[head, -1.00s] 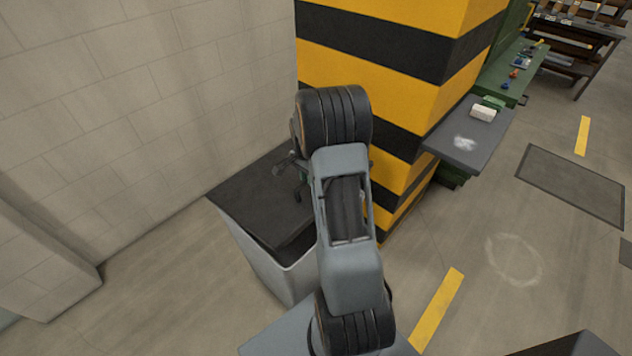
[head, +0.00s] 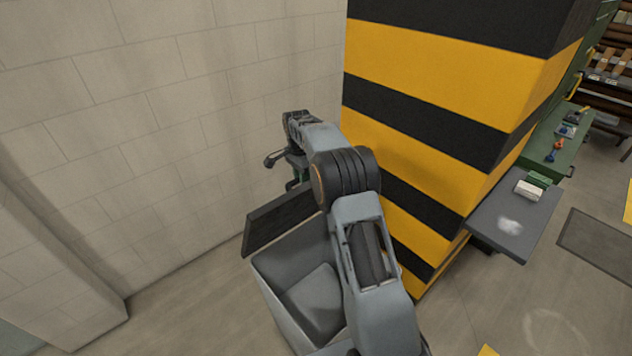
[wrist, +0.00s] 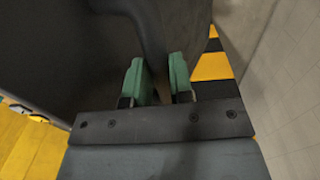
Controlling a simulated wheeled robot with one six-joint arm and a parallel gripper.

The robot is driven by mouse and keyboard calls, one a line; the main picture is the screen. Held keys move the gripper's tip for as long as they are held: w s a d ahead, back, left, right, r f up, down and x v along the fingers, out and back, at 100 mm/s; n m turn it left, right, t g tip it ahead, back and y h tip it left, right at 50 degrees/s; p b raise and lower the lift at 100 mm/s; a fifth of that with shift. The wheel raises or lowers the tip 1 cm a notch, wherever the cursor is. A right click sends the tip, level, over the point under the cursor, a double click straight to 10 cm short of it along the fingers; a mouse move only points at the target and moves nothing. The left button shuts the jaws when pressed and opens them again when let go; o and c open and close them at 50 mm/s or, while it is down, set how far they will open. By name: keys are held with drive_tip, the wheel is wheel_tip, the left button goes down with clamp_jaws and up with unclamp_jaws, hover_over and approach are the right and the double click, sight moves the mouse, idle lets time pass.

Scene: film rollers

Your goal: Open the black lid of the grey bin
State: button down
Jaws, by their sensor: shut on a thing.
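The grey bin (head: 275,304) stands on the floor by the wall, and its inside shows from above. Its black lid (head: 278,222) is raised and stands steeply tilted at the bin's back edge, near the wall. My gripper (head: 297,178) is at the lid's upper edge, partly hidden by my own arm. In the wrist view, the green fingers of my gripper (wrist: 158,75) are shut on a dark part of the lid (wrist: 70,50), which fills much of that view. Exactly what part they grip is hard to make out. My arm hides the bin's right side.
A yellow and black striped pillar (head: 430,130) stands close on the right of my arm. A pale block wall (head: 170,120) is behind the lid. A grey shelf (head: 510,225) sticks out beyond the pillar. Floor (head: 190,300) to the left of the bin is clear.

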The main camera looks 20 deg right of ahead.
drive_tip(key=shift+w+a+f+p, duration=0.1)
drive_tip(key=shift+w+a, duration=0.2)
drive_tip(key=shift+w, duration=0.2)
drive_tip(key=shift+w+a+p, duration=0.1)
drive_tip(key=shift+w+a, duration=0.15)
drive_tip(key=shift+w, duration=0.25)
drive_tip(key=shift+w+a+f+p, duration=0.1)
drive_tip(key=shift+w+a, duration=0.2)
drive_tip(key=shift+w, duration=0.2)
drive_tip(key=c, duration=1.3)
unclamp_jaws()
drive_tip(key=shift+w, duration=0.1)
drive_tip(key=shift+o, duration=0.6)
drive_tip(key=shift+w, duration=0.15)
drive_tip(key=shift+o, duration=0.7)
drive_tip(key=shift+r, duration=0.1)
drive_tip(key=shift+d+r, duration=0.1)
drive_tip(key=shift+d, duration=0.1)
drive_tip(key=shift+r, duration=0.15)
